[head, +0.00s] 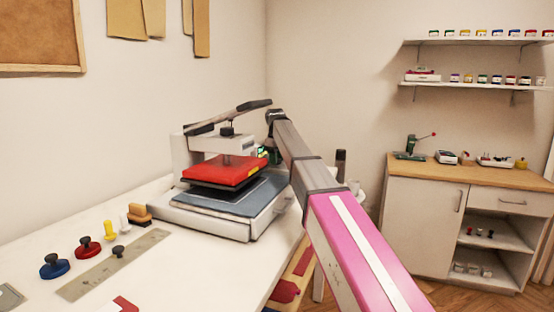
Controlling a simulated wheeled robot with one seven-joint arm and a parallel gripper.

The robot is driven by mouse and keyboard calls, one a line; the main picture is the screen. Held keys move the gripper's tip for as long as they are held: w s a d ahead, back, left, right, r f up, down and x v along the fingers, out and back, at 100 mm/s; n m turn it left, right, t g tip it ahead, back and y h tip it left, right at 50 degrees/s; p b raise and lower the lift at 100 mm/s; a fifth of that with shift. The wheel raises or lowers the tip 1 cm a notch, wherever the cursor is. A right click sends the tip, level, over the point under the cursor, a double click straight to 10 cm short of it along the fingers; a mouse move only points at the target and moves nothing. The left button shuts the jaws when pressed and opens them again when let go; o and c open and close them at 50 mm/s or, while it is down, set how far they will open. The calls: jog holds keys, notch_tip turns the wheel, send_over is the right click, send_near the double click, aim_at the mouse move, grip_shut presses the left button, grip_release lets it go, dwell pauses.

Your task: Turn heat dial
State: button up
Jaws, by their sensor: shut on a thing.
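The heat press (215,195) stands on the white table. It has a white frame, a red upper platen (222,172) raised above a dark blue-grey lower pad (225,200), and a long dark lever on top. My arm reaches in from the lower right, and my gripper (267,155) is at the right side of the press head, beside the red platen. The gripper is shut on a small part there, where the heat dial appears to be. The wrist covers most of it; a small green patch and a yellow patch show at that spot. The dial's setting cannot be read.
On the white table (190,275) are a blue-based knob (54,266), a red-based knob (87,247), a metal ruler (115,264) and a wooden brush (139,215). A cabinet (422,215) stands at the right, with wall shelves above. Open wooden floor lies at the lower right.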

jog(key=shift+m, duration=0.3)
jog(key=m, duration=0.5)
jog(key=shift+m, duration=0.3)
jog(key=m, duration=0.5)
jog(key=shift+a, duration=0.1)
jog(key=shift+m, duration=0.4)
jog(key=o, duration=0.9)
jog(key=shift+r, duration=0.1)
jog(key=r, duration=1)
jog(key=shift+a+r, duration=0.3)
jog(key=shift+a, duration=0.05)
